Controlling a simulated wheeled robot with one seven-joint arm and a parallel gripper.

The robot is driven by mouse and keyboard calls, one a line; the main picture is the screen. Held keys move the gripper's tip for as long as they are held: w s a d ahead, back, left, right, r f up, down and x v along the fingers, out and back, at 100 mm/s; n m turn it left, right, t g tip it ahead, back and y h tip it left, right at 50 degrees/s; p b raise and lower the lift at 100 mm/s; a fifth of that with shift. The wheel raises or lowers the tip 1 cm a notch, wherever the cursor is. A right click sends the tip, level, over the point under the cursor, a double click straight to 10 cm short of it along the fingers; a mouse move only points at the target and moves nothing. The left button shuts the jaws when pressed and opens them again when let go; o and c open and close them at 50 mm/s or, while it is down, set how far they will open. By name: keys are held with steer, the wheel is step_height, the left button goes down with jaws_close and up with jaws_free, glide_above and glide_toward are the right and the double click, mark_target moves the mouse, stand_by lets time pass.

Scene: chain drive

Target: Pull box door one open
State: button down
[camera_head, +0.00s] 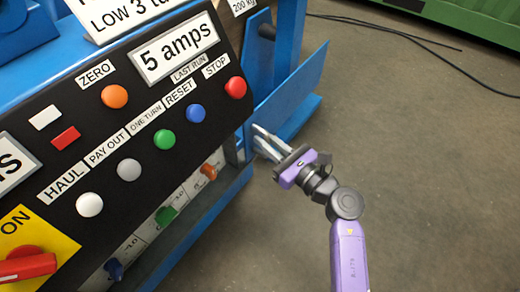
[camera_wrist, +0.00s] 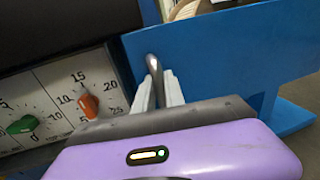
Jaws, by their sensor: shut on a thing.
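The box door is a blue panel (camera_head: 292,88) on the right end of the blue machine. It stands out at an angle from the machine's side. It fills the upper right of the wrist view (camera_wrist: 225,50). A grey metal handle (camera_wrist: 154,66) is on the door near its left edge. My gripper (camera_head: 262,140) is at the door's lower left corner. Its pale fingers (camera_wrist: 157,93) are shut on the handle, and they hide its lower part. Which number the door bears cannot be seen.
A black control panel (camera_head: 140,110) with several coloured buttons is left of my gripper. Below it are dials with a green knob (camera_head: 166,215) and an orange knob (camera_head: 208,171). A pale roll (camera_wrist: 190,9) shows behind the door's top edge. The floor (camera_head: 430,180) at right is clear, apart from a black cable (camera_head: 400,36).

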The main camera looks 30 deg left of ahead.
steer(key=shift+w+d, duration=0.1)
steer(key=shift+w, duration=0.7)
steer(key=c, duration=1.4)
jaws_free()
steer(key=shift+s, duration=0.1)
steer(key=p+v, duration=0.2)
steer(key=v, duration=0.5)
steer(key=shift+d, duration=0.4)
steer(key=shift+s, duration=0.1)
